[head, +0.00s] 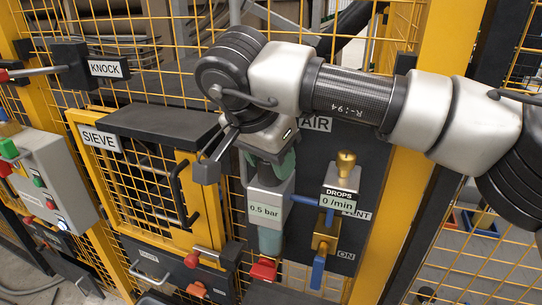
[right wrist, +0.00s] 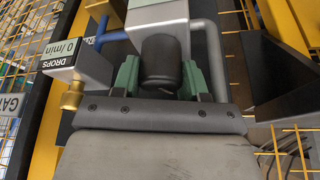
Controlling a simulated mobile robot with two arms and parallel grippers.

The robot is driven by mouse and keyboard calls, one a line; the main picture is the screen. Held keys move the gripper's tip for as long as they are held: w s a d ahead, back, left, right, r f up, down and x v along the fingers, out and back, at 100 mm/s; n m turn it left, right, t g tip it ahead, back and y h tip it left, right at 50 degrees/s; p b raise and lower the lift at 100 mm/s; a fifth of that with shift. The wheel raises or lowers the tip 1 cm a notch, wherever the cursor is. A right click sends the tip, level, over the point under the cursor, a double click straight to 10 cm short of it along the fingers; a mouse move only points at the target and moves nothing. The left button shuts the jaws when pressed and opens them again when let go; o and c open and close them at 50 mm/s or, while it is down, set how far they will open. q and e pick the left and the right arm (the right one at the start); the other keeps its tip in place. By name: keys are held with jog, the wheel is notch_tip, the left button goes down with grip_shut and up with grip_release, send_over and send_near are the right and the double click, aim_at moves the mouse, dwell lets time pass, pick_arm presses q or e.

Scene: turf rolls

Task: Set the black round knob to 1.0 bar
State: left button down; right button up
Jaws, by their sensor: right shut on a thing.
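The black round knob (right wrist: 160,58) stands on the grey regulator body, between the two green fingers of my right gripper (right wrist: 160,78). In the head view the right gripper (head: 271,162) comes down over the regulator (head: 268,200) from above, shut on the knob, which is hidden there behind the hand. The regulator's display (head: 265,211) reads 0.5 bar. A clear bluish bowl (head: 270,240) hangs below it. My left gripper is not in view.
Right of the regulator is the drops unit (head: 340,202), reading 0 /min, with a brass knob (head: 346,160) on top. A red handle (head: 263,270) sits below. The SIEVE door (head: 140,180) and a grey button box (head: 45,180) are at left.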

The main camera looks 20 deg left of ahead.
jog(key=m, duration=0.2)
jog(key=m+g+h+p, duration=0.1)
jog(key=m, duration=0.2)
jog(key=shift+r+h, duration=0.1)
jog(key=shift+h, duration=0.2)
dwell(0.4)
jog(key=o, duration=0.7)
jog(key=shift+c, duration=0.2)
